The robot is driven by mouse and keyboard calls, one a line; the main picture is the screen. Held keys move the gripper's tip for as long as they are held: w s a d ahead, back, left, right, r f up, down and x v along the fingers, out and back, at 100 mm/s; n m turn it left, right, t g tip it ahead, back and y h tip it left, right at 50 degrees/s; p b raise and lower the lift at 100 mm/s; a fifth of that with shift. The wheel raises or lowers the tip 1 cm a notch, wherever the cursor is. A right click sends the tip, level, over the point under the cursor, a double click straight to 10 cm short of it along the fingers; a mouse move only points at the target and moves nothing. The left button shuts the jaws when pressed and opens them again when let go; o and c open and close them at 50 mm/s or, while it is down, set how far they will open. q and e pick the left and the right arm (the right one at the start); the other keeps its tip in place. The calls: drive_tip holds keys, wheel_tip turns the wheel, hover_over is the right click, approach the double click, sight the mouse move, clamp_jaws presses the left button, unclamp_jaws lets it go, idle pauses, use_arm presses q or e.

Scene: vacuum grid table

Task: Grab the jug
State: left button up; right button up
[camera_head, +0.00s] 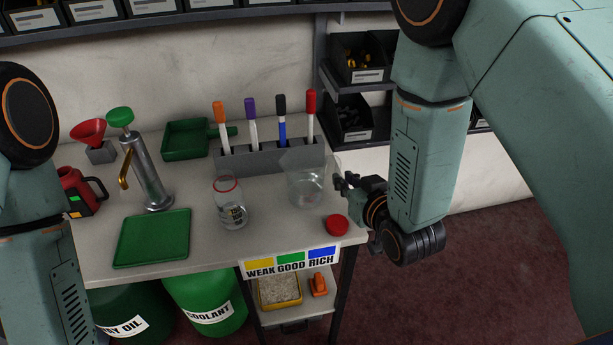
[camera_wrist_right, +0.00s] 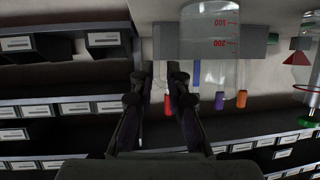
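A clear jug (camera_head: 305,187) stands upright on the table in front of the marker rack. In the right wrist view the clear jug (camera_wrist_right: 210,38) appears upside down, with red measuring marks, up and right of the fingertips. My right gripper (camera_head: 341,183) is just right of the jug in the head view, apart from it. In the wrist view its fingers (camera_wrist_right: 160,70) have a gap between them and hold nothing. A red can with a black handle (camera_head: 80,190) stands at the table's left. My left arm shows at the left edge, but its gripper is out of view.
A clear jar with a red rim (camera_head: 231,205) stands left of the jug. A red cap (camera_head: 337,225) lies at the front right. Behind is a grey rack (camera_head: 260,160) with upright markers. A green tray (camera_head: 152,238) and metal pump (camera_head: 147,170) are left.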

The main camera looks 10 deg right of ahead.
drive_tip(key=x, duration=0.3)
drive_tip(key=f+b+x, duration=0.1)
drive_tip(key=x, duration=0.1)
drive_tip(key=shift+d, duration=0.4)
drive_tip(key=shift+w+a, duration=0.35)
drive_tip(key=shift+w, duration=0.05)
drive_tip(key=shift+w+d, duration=0.1)
drive_tip(key=shift+d, duration=0.1)
drive_tip(key=shift+c, duration=0.9)
drive_tip(key=shift+a, duration=0.15)
clamp_jaws()
drive_tip(key=shift+r, duration=0.1)
